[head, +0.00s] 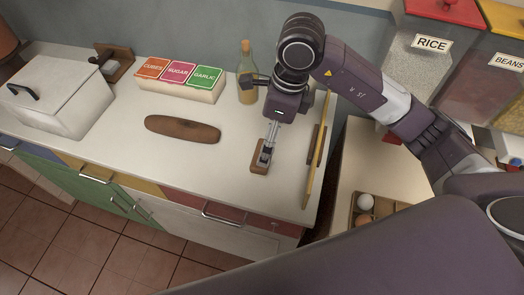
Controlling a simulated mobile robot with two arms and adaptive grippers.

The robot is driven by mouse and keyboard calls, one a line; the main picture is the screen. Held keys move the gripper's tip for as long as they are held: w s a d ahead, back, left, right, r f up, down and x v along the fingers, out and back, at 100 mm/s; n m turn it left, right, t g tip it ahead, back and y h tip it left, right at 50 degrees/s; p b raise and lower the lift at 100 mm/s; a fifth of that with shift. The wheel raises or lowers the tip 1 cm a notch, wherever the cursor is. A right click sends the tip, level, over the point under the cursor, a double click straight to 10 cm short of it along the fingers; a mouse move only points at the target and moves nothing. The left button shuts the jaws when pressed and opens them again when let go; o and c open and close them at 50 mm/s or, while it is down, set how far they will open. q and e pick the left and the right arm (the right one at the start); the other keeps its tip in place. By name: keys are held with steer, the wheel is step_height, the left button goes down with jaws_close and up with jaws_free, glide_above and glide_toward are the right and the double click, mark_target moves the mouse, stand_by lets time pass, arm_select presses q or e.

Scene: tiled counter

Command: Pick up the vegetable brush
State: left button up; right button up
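A small brown wooden block-like object (259,169), apparently the vegetable brush, lies on the white counter near its front right part. My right arm reaches in from the right, and its gripper (266,154) points down over this object. The fingertips overlap the object in the picture and look close together. I cannot tell whether they touch it, or whether the gripper is open or shut. The gripper covers part of the object's upper end. My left gripper is not in view.
A long brown wooden-looking piece (182,129) lies to the left. A labelled box (180,90) and a bottle (247,72) stand behind. A white box (52,100) stands far left. The counter's front middle is clear.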

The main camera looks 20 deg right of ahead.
steer(key=shift+d+f, duration=0.15)
steer(key=shift+f, duration=0.2)
steer(key=f+p, duration=0.1)
steer(key=f, duration=0.1)
steer(key=a+f+p, duration=0.1)
steer(key=f, duration=0.1)
steer(key=a+f, duration=0.1)
steer(key=f, duration=0.1)
steer(key=shift+w+p, duration=0.25)
steer(key=shift+p, duration=0.15)
steer(key=shift+f, duration=0.3)
steer(key=shift+c, duration=0.5)
steer(key=c, duration=1.2)
steer(key=shift+o, duration=0.2)
steer(key=shift+w, duration=0.1)
steer(key=shift+r, duration=0.1)
steer(key=shift+c, duration=0.2)
